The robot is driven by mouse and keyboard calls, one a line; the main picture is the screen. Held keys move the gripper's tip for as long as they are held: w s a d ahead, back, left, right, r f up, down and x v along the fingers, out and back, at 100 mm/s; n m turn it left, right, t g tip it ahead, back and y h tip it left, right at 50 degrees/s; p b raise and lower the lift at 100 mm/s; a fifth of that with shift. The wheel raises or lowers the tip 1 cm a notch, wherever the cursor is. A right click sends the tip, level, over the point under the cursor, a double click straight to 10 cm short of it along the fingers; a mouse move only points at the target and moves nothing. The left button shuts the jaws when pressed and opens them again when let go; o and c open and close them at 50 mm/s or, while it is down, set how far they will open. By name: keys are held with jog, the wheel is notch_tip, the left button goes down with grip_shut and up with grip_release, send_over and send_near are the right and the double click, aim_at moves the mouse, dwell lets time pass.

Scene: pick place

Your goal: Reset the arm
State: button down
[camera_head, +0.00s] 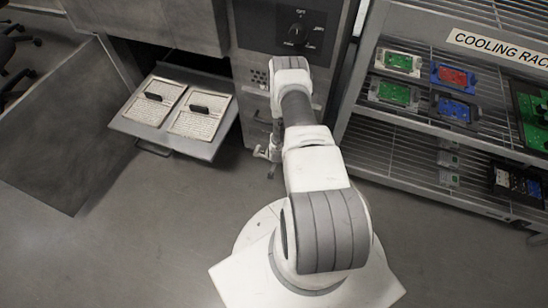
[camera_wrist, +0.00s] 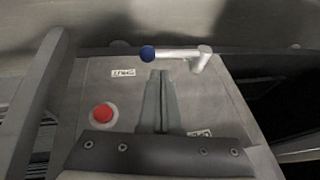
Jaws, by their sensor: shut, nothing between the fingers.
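My arm reaches from the base at the bottom centre of the head view up toward a grey machine (camera_head: 283,28). In the wrist view my gripper (camera_wrist: 161,76) has its two grey fingers together, with nothing between them. The fingers lie over a grey panel (camera_wrist: 215,95) in that view. A metal lever (camera_wrist: 183,53) with a blue knob (camera_wrist: 148,54) shows just beyond the fingertips. I cannot tell whether the fingers touch the lever. A red button (camera_wrist: 103,114) is on the panel to the left of the fingers. In the head view the arm hides part of the machine front.
An open drawer (camera_head: 140,128) at the left holds two pale plates with black handles. A cooling rack (camera_head: 420,125) at the right holds several green, red and blue boards on wire shelves. The grey floor (camera_head: 140,240) at the lower left is clear.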

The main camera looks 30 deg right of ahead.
jog(key=s+r+p, duration=0.2)
jog(key=s+r, duration=0.3)
jog(key=shift+s+d+r, duration=0.25)
jog(key=shift+d, duration=0.05)
